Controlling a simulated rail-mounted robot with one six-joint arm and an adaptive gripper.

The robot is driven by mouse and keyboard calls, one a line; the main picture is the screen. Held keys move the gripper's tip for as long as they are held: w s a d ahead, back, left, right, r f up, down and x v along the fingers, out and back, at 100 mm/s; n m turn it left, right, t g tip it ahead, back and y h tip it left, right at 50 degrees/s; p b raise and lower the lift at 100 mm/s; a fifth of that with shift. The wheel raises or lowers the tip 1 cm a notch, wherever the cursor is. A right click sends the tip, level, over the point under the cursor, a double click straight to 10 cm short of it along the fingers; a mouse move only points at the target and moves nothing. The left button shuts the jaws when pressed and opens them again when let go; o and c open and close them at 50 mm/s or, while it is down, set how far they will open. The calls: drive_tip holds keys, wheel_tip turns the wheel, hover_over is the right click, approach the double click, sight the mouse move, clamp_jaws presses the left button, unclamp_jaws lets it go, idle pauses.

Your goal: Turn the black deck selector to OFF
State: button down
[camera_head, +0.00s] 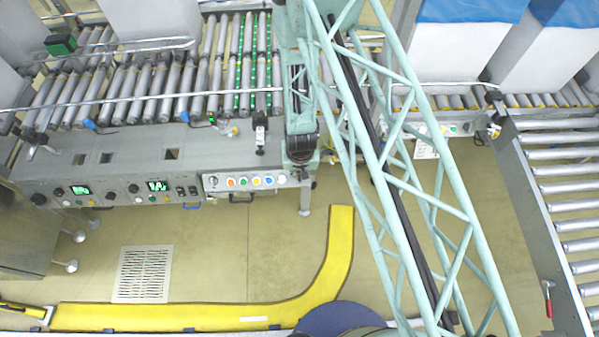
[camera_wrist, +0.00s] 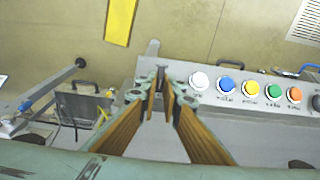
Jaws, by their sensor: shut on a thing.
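The button panel (camera_head: 256,181) is a light strip on the front of the conveyor, with a row of coloured buttons. A black selector knob (camera_head: 212,182) sits at its left end, and a dark knob shows at the right edge of the wrist view (camera_wrist: 316,102). My gripper (camera_wrist: 161,76) is at the opposite end of the panel, beside the white button (camera_wrist: 199,80). Its brown-sided fingers converge on a small dark part, mostly hidden between the tips. I cannot tell whether that part is a selector. In the head view my arm hides the fingertips.
Left of the panel are other control boxes with green displays (camera_head: 79,190) and black knobs. The roller conveyor (camera_head: 180,80) lies behind. A yellow floor strip (camera_head: 180,316) curves across the floor in front. Another roller conveyor (camera_head: 570,215) stands at the right.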

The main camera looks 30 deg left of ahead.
drive_tip(key=shift+s+d+f, duration=0.25)
drive_tip(key=shift+s+f, duration=0.05)
drive_tip(key=shift+f, duration=0.05)
drive_tip(key=c, duration=2.8)
unclamp_jaws()
drive_tip(key=shift+w+a, duration=0.1)
drive_tip(key=shift+w+a+r, duration=0.1)
drive_tip(key=shift+w+r, duration=0.05)
drive_tip(key=shift+r, duration=0.15)
drive_tip(key=shift+r, duration=0.1)
drive_tip(key=shift+s+d+r, duration=0.2)
drive_tip(key=shift+s+r, duration=0.05)
drive_tip(key=shift+r, duration=1.65)
drive_tip(key=shift+s+d+r, duration=0.2)
drive_tip(key=shift+s+r, duration=0.1)
drive_tip(key=shift+r, duration=1.55)
drive_tip(key=shift+s+d+r, duration=0.2)
drive_tip(key=shift+s+r, duration=0.05)
drive_tip(key=shift+r, duration=1.65)
